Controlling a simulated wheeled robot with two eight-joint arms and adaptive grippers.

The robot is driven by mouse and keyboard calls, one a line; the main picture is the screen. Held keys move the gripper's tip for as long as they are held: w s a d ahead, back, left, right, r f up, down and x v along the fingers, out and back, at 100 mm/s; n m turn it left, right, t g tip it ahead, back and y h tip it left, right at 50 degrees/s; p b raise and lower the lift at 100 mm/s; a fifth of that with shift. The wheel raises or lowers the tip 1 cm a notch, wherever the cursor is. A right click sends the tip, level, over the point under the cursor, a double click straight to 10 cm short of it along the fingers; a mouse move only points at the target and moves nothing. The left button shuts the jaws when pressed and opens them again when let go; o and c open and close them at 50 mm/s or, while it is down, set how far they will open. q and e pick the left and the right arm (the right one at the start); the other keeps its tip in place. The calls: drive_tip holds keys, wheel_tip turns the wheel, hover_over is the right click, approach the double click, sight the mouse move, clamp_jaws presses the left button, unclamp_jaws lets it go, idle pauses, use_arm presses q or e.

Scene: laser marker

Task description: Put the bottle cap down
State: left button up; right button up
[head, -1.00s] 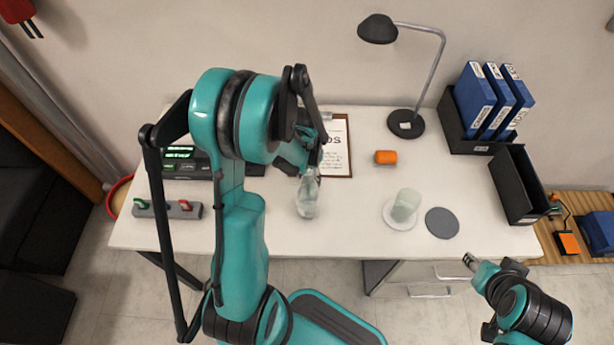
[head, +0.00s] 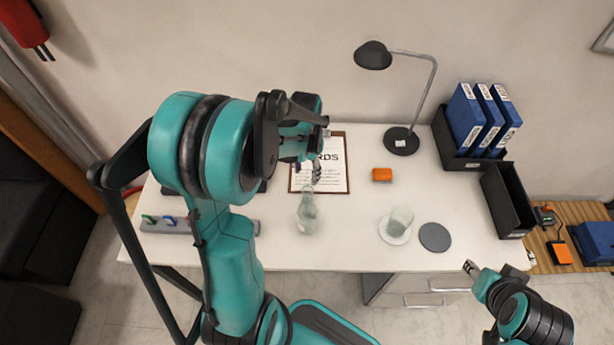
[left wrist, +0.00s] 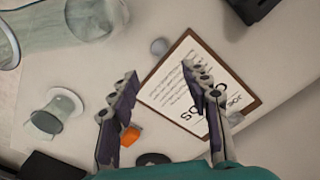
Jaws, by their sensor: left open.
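My left gripper (head: 317,168) is open and empty above the front part of the clipboard (head: 335,181), behind the clear bottle (head: 308,214). The bottle stands upright on the white table. In the left wrist view, the two fingers (left wrist: 160,72) are spread wide apart. A small round grey piece, which looks like the bottle cap (left wrist: 160,46), lies on the table beside the clipboard's edge, beyond the fingertips and apart from them. I cannot pick the cap out in the head view. My right gripper (head: 471,268) is off the table's front right edge; its jaws are too small to read.
An orange block (head: 382,175) lies right of the clipboard. A glass (head: 400,219) stands on a white coaster, with a grey disc (head: 435,237) beside it. A desk lamp (head: 401,141) and blue binders (head: 482,120) stand behind. A switch strip (head: 165,226) is at the left.

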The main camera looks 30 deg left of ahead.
use_arm(q)
drive_tip(key=s+d+r+n+t, duration=0.1)
drive_tip(key=s+d+r+t, duration=0.6)
drive_tip(key=d+r, duration=0.5)
drive_tip(key=shift+s+d+r, duration=0.15)
drive_tip(key=shift+s+d, duration=0.45)
drive_tip(key=shift+s, duration=0.5)
